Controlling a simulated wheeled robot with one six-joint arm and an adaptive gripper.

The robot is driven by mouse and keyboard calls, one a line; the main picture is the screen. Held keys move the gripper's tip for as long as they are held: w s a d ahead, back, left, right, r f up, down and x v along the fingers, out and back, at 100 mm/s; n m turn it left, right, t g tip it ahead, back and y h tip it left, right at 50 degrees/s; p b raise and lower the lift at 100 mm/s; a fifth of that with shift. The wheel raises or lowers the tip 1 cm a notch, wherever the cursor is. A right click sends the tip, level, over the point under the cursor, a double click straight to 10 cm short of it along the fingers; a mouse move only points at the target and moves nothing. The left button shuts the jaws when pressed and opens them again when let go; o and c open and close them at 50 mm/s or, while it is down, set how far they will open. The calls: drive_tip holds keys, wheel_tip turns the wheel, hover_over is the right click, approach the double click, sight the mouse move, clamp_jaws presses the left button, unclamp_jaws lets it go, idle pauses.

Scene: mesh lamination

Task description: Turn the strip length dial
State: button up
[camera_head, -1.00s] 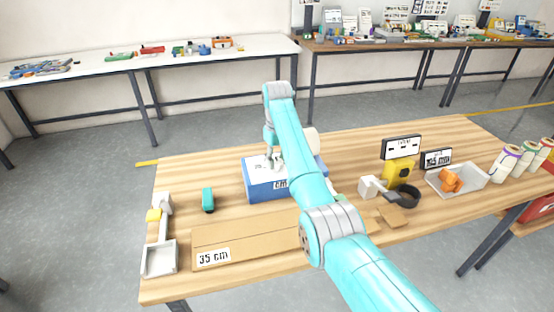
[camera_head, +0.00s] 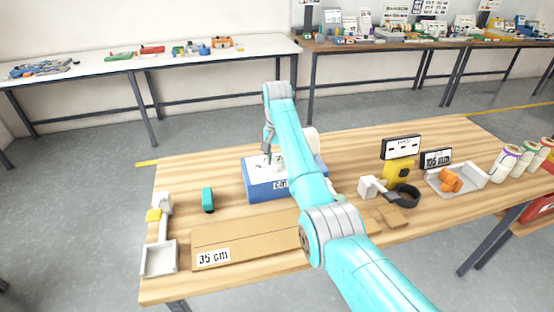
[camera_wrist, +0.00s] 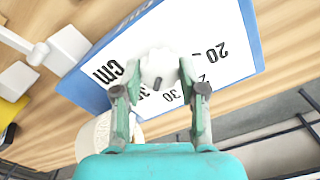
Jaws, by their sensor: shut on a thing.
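The strip length dial (camera_wrist: 158,65) is a white knob with a small dark mark. It stands on the white printed face of a blue box (camera_wrist: 254,36), marked "cm" with numbers including 20 and 30. In the wrist view my gripper (camera_wrist: 159,72) has one finger on each side of the dial and is shut on it. The dark mark faces the lower side of the picture, toward the 30 area. In the head view the blue box (camera_head: 262,193) stands mid-table, and my arm hides its right part. The gripper hides some numbers.
A cardboard piece marked 35 cm (camera_head: 235,240) lies in front of the box. A teal-and-black item (camera_head: 208,199) stands to its left. A grey tray (camera_head: 159,259) is at the front left. A yellow device (camera_head: 397,172) and a tray with orange pieces (camera_head: 478,184) are at right.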

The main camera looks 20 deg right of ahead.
drive_tip(key=shift+m, duration=0.9)
drive_tip(key=o, duration=1.1)
drive_tip(key=shift+o, duration=0.2)
